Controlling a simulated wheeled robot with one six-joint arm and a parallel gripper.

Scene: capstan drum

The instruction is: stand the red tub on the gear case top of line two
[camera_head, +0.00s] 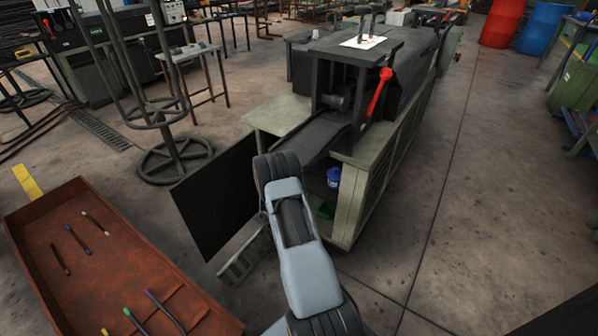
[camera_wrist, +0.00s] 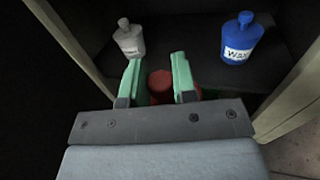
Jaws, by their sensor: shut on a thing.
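The red tub (camera_wrist: 160,82) shows between my fingers in the wrist view, inside a dark open compartment. My gripper (camera_wrist: 156,60) has green fingers and is shut on the tub; the gripper body hides its near part. In the head view my arm reaches down to the open front of the grey-green machine cabinet (camera_head: 347,205); the tub is not visible there. A dark machine with a flat top (camera_head: 358,42) and a red lever stands on this cabinet. I cannot tell from any label which gear case top belongs to line two.
In the compartment, a grey bottle (camera_wrist: 129,40) stands left and a blue bottle marked WAX (camera_wrist: 238,42) right, both beyond the tub. Cabinet walls flank my gripper. The red lever (camera_head: 379,92) sticks out. A rusty tray (camera_head: 110,270) lies left. Floor at right is clear.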

